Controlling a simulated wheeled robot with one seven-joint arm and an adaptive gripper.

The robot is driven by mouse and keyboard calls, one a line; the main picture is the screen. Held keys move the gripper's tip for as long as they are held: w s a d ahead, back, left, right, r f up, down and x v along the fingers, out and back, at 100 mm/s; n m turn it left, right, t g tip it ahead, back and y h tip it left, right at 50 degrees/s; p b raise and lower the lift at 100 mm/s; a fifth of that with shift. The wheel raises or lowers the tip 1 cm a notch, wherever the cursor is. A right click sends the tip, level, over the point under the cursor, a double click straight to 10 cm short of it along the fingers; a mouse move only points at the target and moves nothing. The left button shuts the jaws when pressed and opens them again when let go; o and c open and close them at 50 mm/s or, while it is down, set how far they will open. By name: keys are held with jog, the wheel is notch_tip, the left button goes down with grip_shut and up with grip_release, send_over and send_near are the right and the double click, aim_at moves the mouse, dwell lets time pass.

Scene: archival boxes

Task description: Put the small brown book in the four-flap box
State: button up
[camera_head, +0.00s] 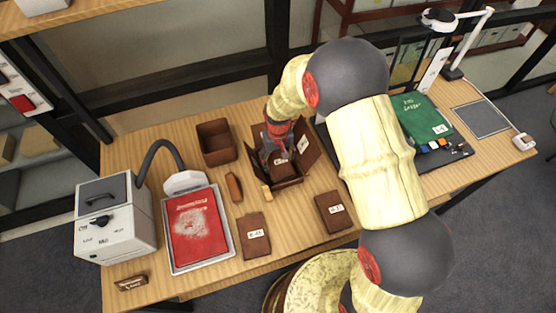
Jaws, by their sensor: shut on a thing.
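The four-flap box (311,146) stands open near the middle of the table, with its dark brown flaps spread outward. My gripper (276,153) points down into the box opening. It is shut on a small brown book (284,171) with a white label. The book shows inside the box outline, between the flaps. I cannot tell whether it touches the box floor. My arm hides part of the box's far side.
Two labelled brown books (254,236) (334,211) lie in front. An open brown box (217,143) stands left of the four-flap box. A red book (197,226) lies on a tray beside a white machine (115,218). A green folder (421,116) lies right.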

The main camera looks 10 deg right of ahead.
aim_at(278, 162)
jog(key=shift+f+b, duration=0.3)
jog(key=shift+f, duration=0.25)
jog(key=o, duration=1.4)
jog(key=shift+o, duration=0.5)
jog(key=shift+r, duration=0.1)
jog(key=shift+w+r, duration=0.15)
jog(key=shift+r, duration=0.2)
notch_tip(278, 162, up, 11)
jog(key=shift+s, duration=0.2)
